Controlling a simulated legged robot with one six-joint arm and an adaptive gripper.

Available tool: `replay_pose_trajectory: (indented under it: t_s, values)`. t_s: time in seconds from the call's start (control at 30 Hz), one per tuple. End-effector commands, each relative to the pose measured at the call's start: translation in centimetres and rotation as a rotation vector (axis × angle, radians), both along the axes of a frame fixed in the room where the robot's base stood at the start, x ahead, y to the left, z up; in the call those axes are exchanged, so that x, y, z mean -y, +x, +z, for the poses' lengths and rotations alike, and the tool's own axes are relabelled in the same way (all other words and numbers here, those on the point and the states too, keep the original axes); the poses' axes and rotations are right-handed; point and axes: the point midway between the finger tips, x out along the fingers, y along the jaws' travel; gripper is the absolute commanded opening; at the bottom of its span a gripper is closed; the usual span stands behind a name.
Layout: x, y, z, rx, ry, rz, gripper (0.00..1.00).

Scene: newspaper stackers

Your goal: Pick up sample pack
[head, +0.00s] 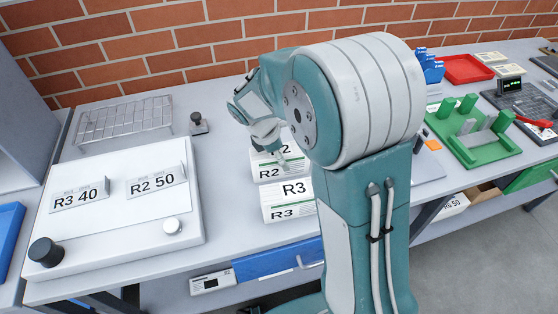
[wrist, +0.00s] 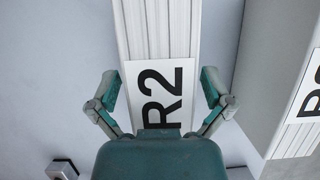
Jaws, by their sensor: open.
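A white pack labelled R2 (head: 269,174) stands on the grey bench, partly hidden behind my arm. In the wrist view the R2 pack (wrist: 160,35) is a stack of white sheets with an R2 label. My gripper (wrist: 160,88) is open, with one finger on each side of the pack's labelled part and gaps visible. In the head view my gripper (head: 276,150) is over the R2 pack. A second white pack labelled R3 (head: 288,205) stands in front of it; its edge (wrist: 275,85) shows at right in the wrist view. Neither label says sample.
A white board (head: 120,225) with R3 40 and R2 50 cards and a black knob lies at left. A wire rack (head: 125,120) and a small knobbed block (head: 198,124) stand behind. A green fixture (head: 470,140) and red tray (head: 467,69) are at right. A brick wall backs the bench.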

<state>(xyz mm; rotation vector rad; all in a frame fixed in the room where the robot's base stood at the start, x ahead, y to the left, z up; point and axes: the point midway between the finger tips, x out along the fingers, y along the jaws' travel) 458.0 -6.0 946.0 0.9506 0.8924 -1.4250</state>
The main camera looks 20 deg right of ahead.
Motion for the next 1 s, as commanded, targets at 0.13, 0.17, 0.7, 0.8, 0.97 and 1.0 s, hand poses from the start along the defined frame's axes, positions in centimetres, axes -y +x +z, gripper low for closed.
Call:
replay_pose_trajectory:
  t_s: [0.13, 0.17, 0.7, 0.8, 0.97, 1.0]
  values:
    - [-0.07, 0.00, 0.00, 0.000, -0.001, 0.000, 1.00]
    - [-0.10, 0.02, -0.02, 0.000, -0.001, 0.000, 1.00]
    - [-0.12, 0.02, -0.48, -0.001, -0.001, 0.000, 1.00]
    - [-0.12, 0.02, -0.48, -0.001, -0.001, 0.000, 1.00]
    - [-0.12, 0.02, -0.48, -0.001, -0.001, 0.000, 0.29]
    - [-0.12, 0.02, -0.48, -0.001, -0.001, 0.000, 0.12]
